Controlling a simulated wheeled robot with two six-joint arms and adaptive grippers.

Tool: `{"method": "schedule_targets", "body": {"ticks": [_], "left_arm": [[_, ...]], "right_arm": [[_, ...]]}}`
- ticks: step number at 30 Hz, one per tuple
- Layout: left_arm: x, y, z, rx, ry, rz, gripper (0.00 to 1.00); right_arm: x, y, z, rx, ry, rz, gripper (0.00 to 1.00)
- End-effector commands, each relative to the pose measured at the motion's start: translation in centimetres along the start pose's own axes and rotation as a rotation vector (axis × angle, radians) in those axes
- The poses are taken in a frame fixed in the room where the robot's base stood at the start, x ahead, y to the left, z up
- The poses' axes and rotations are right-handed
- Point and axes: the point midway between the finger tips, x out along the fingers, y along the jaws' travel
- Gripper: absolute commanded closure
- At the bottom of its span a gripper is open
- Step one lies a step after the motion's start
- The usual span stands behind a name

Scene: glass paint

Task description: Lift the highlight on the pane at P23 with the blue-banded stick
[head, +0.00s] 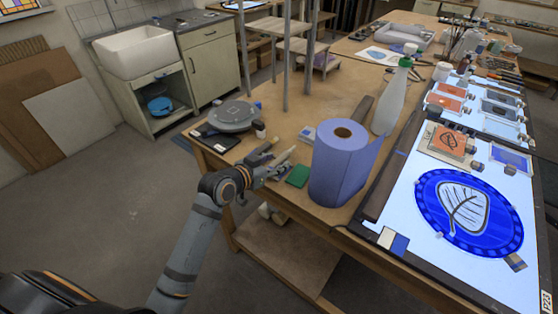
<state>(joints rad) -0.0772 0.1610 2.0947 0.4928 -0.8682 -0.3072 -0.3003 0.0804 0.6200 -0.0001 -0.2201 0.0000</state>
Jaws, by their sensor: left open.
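The pane (428,208) on the lit table at the right, by the label P23 (547,301), is a round deep-blue glass with a pale leaf and dark veins. My left gripper (273,172) is open at the near edge of the wooden bench, left of the blue paper roll. It is among small tools, beside a pale slim tool (284,157). The tools are too small to tell which one is the blue-banded stick, or whether it has a blue band. My right gripper is out of view.
The blue paper roll (340,170) stands close right of my left gripper, with a spray bottle (392,98) behind it. A green pad (298,176) lies between gripper and roll. A round grey turntable (232,116) is behind left. More panes lie farther up the light table (400,252).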

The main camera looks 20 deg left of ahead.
Motion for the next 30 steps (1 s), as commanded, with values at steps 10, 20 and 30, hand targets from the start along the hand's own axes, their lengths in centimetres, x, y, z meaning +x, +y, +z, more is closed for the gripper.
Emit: {"method": "schedule_targets", "body": {"ticks": [10,20,30], "left_arm": [[0.83,0.03,0.03,0.002,-0.001,0.0,0.58],[0.81,0.02,0.04,0.002,-0.001,0.0,1.0],[0.68,0.01,-0.36,0.003,0.001,0.0,1.0]], "right_arm": [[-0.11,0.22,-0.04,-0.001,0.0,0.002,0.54],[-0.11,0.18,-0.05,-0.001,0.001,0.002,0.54],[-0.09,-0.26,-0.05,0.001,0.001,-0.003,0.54]]}}
